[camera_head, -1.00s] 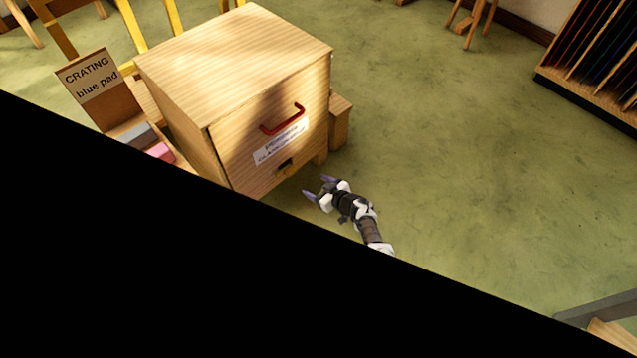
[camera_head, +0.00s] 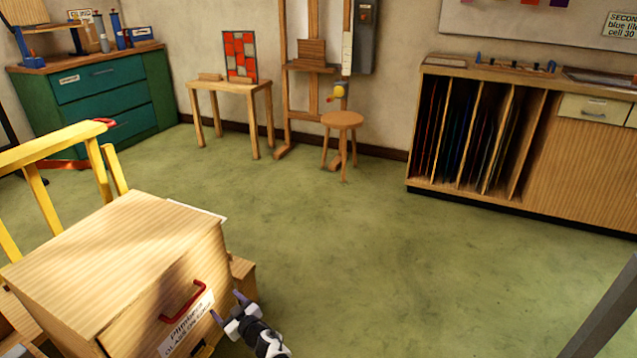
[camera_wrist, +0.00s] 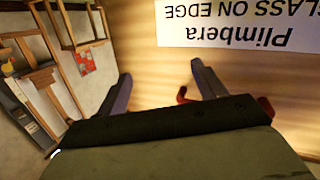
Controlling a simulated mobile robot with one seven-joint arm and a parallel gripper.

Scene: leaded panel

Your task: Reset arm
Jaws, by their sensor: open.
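My gripper (camera_head: 228,306) is at the bottom of the head view, just right of the red handle (camera_head: 183,302) on the front of a wooden crate (camera_head: 110,250). Its two dark fingers are apart, with nothing seen between them. In the wrist view my gripper (camera_wrist: 161,69) faces the crate's wooden front, whose label (camera_wrist: 235,25) appears upside down. Parts of the red handle (camera_wrist: 265,106) show beside and behind the right finger. I cannot tell whether the finger touches it. Most of my arm is out of the picture.
A yellow rail frame (camera_head: 52,150) stands behind the crate at left. Green floor (camera_head: 330,240) is open to the right. Along the back are a green cabinet (camera_head: 160,92), a small table (camera_head: 232,87), a stool (camera_head: 342,120) and a glass rack cabinet (camera_head: 580,165).

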